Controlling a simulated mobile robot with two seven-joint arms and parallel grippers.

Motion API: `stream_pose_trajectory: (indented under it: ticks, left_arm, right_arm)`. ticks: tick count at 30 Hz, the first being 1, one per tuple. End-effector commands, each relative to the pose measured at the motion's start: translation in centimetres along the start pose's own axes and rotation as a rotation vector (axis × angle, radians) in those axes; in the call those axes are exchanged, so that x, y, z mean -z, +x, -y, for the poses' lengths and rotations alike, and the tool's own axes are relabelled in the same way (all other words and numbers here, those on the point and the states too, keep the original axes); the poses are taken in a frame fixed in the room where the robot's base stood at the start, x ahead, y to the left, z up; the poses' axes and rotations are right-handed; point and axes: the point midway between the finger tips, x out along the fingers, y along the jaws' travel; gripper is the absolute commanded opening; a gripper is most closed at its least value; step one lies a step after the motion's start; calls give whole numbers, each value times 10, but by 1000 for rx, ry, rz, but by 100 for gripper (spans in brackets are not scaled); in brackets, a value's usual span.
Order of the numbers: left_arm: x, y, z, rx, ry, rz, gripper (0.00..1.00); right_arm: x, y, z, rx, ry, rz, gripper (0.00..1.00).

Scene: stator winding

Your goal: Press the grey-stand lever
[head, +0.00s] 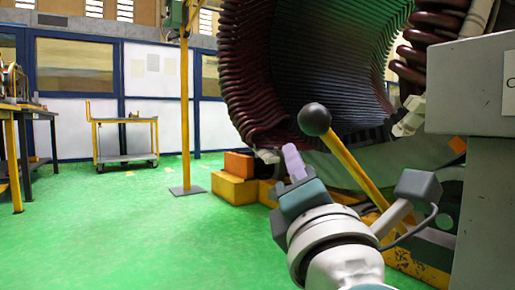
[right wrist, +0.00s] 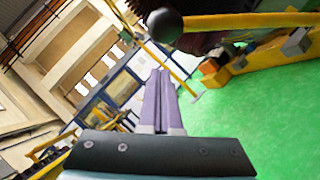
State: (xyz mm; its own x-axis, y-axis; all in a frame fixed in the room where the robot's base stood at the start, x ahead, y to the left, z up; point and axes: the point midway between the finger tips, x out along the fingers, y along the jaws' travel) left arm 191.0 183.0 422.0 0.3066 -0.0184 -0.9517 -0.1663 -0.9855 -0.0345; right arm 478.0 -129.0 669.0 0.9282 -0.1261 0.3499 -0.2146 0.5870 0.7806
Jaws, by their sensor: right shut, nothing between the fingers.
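The lever is a yellow rod (head: 358,170) with a black ball knob (head: 314,119), leaning up to the left from beside the grey stand (head: 480,130). My right gripper (head: 293,160) is just below and left of the knob in the head view, its purple fingers pointing up, shut and empty. In the right wrist view the shut fingers (right wrist: 158,100) point up the picture. The knob (right wrist: 165,25) shows just above their tips, with the rod (right wrist: 250,20) running right. I see a gap in both pictures but cannot tell the depth between them. My left gripper is not in view.
The large stator (head: 320,60) with dark red windings stands behind the lever. Orange and yellow blocks (head: 236,180) lie at its base. A yellow cart (head: 125,135) and a yellow post (head: 185,100) stand farther back.

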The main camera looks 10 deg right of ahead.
Motion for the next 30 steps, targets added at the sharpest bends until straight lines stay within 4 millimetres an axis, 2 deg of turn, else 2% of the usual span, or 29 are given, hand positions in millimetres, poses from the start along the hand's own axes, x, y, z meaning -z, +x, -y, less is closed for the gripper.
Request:
stream_pose_trajectory:
  ticks: [3,7,22,26,30]
  left_arm:
    - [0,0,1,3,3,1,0]
    - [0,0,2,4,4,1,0]
    - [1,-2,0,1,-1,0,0]
    - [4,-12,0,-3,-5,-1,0]
    - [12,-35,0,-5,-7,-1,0]
  right_arm:
    - [-16,13,0,-2,-2,3,0]
    - [-24,22,0,-1,-2,0,0]
    - [-29,26,0,2,-1,0,0]
    - [-38,32,-5,11,12,2,0]
    - [-57,45,-15,35,48,3,0]
